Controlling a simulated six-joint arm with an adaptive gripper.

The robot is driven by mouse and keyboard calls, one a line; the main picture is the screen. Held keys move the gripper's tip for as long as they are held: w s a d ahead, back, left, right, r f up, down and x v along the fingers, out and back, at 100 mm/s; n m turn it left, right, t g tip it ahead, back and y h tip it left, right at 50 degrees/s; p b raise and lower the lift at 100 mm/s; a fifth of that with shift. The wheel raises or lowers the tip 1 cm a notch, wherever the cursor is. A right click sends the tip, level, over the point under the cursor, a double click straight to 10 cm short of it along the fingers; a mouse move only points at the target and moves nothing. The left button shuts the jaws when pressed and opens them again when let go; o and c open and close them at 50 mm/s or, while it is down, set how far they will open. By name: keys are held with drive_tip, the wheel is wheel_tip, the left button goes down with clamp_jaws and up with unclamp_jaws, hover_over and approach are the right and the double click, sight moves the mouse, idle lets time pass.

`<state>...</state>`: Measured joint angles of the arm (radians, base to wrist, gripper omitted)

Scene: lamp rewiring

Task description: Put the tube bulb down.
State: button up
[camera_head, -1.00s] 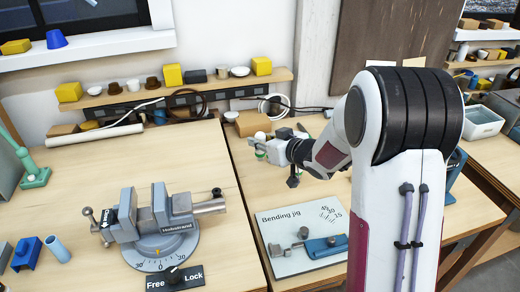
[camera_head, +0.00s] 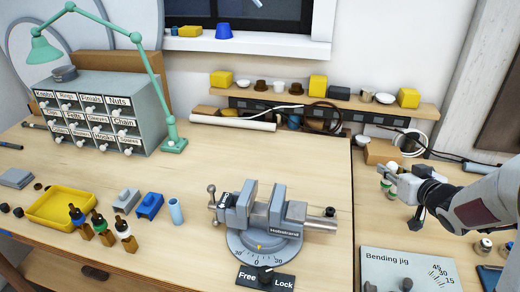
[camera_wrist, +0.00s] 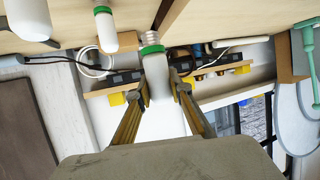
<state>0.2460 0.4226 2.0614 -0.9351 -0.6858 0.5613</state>
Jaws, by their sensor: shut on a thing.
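The tube bulb (camera_wrist: 157,78) is white with a green band and a bare metal screw cap. In the wrist view it sits between the two fingers of my gripper (camera_wrist: 159,92), which is shut on it. The cap points away from the palm, toward the top of that picture. In the head view my gripper (camera_head: 397,181) is at the right, above the bench behind the bending jig. The bulb is small and partly hidden there. Two other white bulbs show in the wrist view, a slim one (camera_wrist: 106,29) and a wider one (camera_wrist: 28,16).
The bending jig (camera_head: 402,272) lies in front of my gripper. A vise (camera_head: 264,222) stands left of it. A cardboard box (camera_head: 383,152) and a white cable (camera_head: 414,143) are close behind. Bare wood lies between the vise and the drawer cabinet (camera_head: 101,113).

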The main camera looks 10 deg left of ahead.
drive_tip(key=shift+a, duration=0.6)
drive_tip(key=a+r+n+g+y, duration=0.1)
drive_tip(key=a+r+n+y, duration=0.1)
drive_tip(key=a, duration=0.6)
drive_tip(key=a+r+n+g+y, duration=0.1)
drive_tip(key=a+r+n+y, duration=0.1)
drive_tip(key=a, duration=0.5)
drive_tip(key=shift+a+r, duration=0.35)
drive_tip(key=shift+r, duration=0.3)
drive_tip(key=shift+g, duration=0.3)
hover_over(323, 194)
wheel_tip(323, 194, down, 6)
drive_tip(key=shift+f, duration=0.15)
drive_tip(key=shift+d, duration=0.1)
drive_tip(key=shift+f, duration=1.85)
